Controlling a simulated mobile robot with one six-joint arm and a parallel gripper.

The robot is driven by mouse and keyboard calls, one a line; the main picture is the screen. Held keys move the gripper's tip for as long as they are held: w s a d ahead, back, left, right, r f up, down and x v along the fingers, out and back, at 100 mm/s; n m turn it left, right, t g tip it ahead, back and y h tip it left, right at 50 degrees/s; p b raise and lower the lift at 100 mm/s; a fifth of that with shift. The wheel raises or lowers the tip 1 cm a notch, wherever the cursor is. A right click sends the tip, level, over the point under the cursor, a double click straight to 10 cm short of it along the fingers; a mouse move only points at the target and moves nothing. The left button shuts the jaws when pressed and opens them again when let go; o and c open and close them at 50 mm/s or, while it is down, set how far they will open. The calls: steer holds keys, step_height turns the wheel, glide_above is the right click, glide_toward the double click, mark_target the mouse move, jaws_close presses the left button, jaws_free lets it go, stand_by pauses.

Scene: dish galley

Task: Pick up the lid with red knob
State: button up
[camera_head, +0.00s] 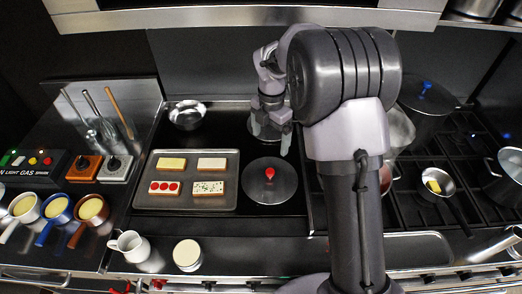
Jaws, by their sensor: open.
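The lid (259,188) is a round, dark grey disc lying flat on the black counter, right of the baking tray. Its red knob (269,173) stands up at the middle. My gripper (271,146) is open and empty, pointing down behind and above the lid, apart from the knob. My arm reaches in from the front right and covers part of the counter right of the lid.
A baking tray (145,200) with several topped slices lies left of the lid. A metal bowl (187,115) stands behind it. A white mug (129,246) and a round cream-topped container (187,254) stand in front. A stove with pots, including a small saucepan (447,190), is at right.

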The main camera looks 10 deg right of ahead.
mark_target(270, 171)
steer(key=f+b, duration=0.1)
steer(key=f, duration=0.6)
steer(key=f+b, duration=0.1)
steer(key=f, duration=0.2)
steer(key=shift+s+d+f+b, duration=0.15)
steer(key=shift+s+f+b, duration=0.15)
steer(key=shift+s, duration=0.1)
steer(key=f, duration=0.1)
steer(key=f+b, duration=0.1)
steer(key=f, duration=0.3)
steer(key=shift+s+f+b, duration=0.1)
steer(key=shift+s+b, duration=0.15)
steer(key=shift+b, duration=0.15)
steer(key=shift+s, duration=0.15)
jaws_close()
